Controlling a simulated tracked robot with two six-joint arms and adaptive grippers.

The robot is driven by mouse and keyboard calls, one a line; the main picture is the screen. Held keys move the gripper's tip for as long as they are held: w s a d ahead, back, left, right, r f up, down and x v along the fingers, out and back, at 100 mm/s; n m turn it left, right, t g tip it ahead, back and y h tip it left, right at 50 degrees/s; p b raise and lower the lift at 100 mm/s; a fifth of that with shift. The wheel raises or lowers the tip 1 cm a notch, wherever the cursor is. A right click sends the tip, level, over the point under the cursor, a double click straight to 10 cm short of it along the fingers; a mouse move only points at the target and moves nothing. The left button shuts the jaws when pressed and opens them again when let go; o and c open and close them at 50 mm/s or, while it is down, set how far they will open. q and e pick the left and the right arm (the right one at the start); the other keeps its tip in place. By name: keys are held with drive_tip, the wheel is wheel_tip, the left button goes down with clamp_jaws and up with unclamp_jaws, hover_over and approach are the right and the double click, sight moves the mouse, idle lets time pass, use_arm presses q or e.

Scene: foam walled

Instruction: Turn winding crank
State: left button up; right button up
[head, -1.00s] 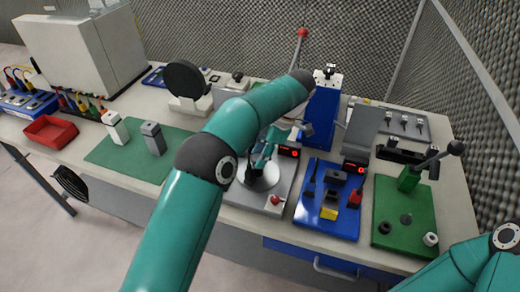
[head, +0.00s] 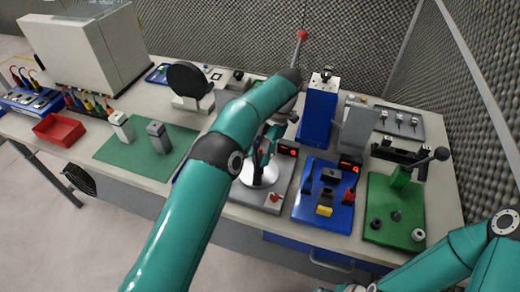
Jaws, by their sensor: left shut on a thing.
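The winding unit has a grey base (head: 273,199) with a silver round disc (head: 258,175), a red knob (head: 274,197) and a red display (head: 287,151). My left gripper (head: 262,155) is over the disc, its fingers small and dark, partly hidden by my own teal arm. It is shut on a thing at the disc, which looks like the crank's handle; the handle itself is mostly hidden.
A blue panel (head: 317,214) and a green lever board (head: 388,228) stand right of the unit. A blue column (head: 316,117) is behind. A green mat (head: 120,158) with two small blocks and a red tray (head: 57,130) lie left.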

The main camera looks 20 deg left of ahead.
use_arm(q)
drive_tip(key=shift+w+n+h+p, duration=0.1)
drive_tip(key=shift+n+h+p, duration=0.3)
drive_tip(key=shift+n+p, duration=0.55)
drive_tip(key=shift+n+g, duration=0.3)
drive_tip(key=shift+n, duration=0.25)
drive_tip(key=o, duration=1.1)
drive_tip(key=shift+o, duration=0.2)
